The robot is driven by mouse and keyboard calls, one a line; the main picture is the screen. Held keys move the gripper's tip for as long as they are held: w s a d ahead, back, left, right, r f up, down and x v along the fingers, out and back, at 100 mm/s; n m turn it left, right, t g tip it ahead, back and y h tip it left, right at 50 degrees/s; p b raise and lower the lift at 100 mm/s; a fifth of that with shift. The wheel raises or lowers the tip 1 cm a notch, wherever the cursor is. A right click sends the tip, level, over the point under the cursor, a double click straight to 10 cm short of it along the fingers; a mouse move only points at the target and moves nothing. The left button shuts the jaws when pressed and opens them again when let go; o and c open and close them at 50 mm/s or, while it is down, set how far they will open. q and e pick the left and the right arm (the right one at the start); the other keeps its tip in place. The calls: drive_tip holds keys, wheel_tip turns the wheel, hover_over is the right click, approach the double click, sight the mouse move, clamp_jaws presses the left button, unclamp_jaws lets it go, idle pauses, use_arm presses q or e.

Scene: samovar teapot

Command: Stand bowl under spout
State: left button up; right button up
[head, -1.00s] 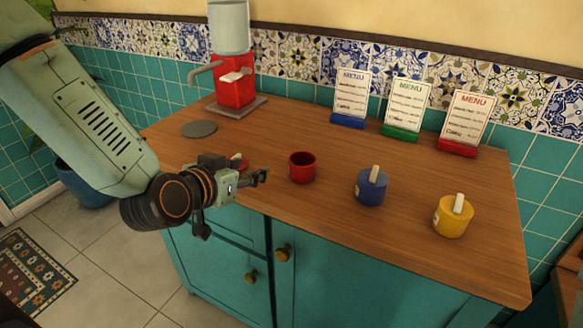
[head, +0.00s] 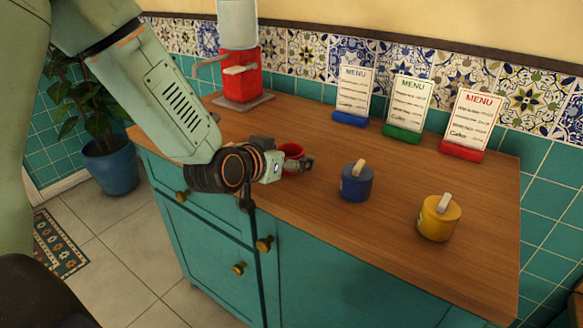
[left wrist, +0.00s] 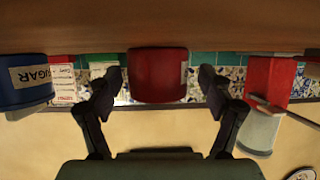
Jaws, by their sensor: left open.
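The red bowl (head: 291,151) stands on the wooden counter, partly hidden behind my left gripper (head: 304,165). In the left wrist view, which is upside down, the bowl (left wrist: 158,75) sits between the two spread fingers. The left gripper is open, with no clear contact on the bowl. The red samovar (head: 240,80) with a pale tank stands at the back left of the counter. Its grey spout (head: 208,62) points left. The samovar also shows at the right in the left wrist view (left wrist: 265,85). My right gripper is not in view.
A blue lidded pot (head: 356,184) and a yellow lidded pot (head: 438,218) stand right of the bowl. Three menu cards (head: 407,103) stand along the back wall. A grey disc (head: 214,117) is partly hidden by my left arm.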

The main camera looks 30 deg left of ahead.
use_arm(q)
drive_tip(key=shift+w+f, duration=0.15)
drive_tip(key=shift+w, duration=0.15)
drive_tip(key=shift+d+r, duration=0.25)
drive_tip(key=shift+a+f, duration=0.1)
drive_tip(key=shift+a, duration=0.2)
drive_tip(key=c, duration=0.3)
drive_tip(key=shift+d, duration=0.25)
drive_tip(key=c, duration=0.5)
drive_tip(key=shift+a, duration=0.15)
drive_tip(key=c, duration=0.7)
wheel_tip(320, 180, up, 10)
drive_tip(key=p, duration=0.4)
drive_tip(key=shift+c, duration=0.2)
